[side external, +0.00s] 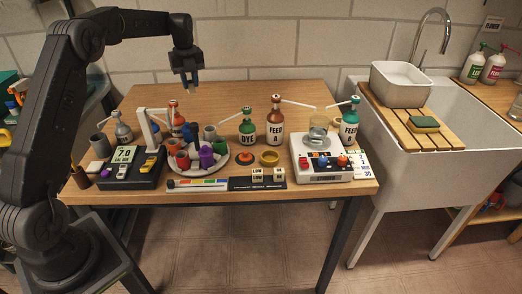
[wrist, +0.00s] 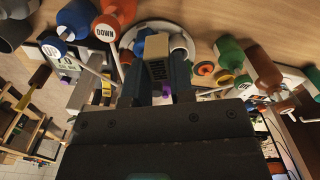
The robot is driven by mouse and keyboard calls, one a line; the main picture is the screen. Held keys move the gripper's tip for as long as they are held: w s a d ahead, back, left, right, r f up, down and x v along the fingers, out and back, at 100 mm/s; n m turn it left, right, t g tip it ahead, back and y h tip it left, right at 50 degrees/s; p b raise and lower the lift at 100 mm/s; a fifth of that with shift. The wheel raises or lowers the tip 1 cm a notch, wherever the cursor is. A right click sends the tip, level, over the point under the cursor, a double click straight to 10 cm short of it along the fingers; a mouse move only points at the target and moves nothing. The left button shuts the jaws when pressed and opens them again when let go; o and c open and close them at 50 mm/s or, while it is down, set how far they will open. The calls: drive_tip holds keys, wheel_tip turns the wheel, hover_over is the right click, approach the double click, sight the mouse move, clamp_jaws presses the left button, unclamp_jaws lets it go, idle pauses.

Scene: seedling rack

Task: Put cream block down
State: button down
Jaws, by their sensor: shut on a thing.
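My gripper (side external: 188,82) is raised high over the back left of the wooden table, clear of everything on it. In the wrist view my gripper (wrist: 158,78) is shut on a cream block (wrist: 157,46) with dark lettering that seems to read HIGH. The held block is hard to make out in the side view. Two other cream blocks, one marked LOW (side external: 257,175) and another beside it (side external: 278,174), stand on a dark strip (side external: 240,184) at the table's front edge.
A round tray (side external: 215,180) of coloured pots stands left of the strip, behind a colour scale (side external: 198,185). Several bottles with spouts, including DYE (side external: 247,133), stand behind. The table's back is clear.

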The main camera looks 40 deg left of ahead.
drive_tip(key=w+d, duration=0.2)
drive_tip(key=d, duration=0.5)
drive_tip(key=w+d, duration=0.3)
drive_tip(key=d, duration=0.4)
hover_over(271, 151)
drive_tip(key=s+d, duration=0.2)
wheel_tip(271, 151, down, 11)
drive_tip(key=shift+s, duration=0.1)
drive_tip(key=shift+f, duration=2.05)
drive_tip(key=shift+f, duration=0.15)
drive_tip(key=c, duration=1)
unclamp_jaws()
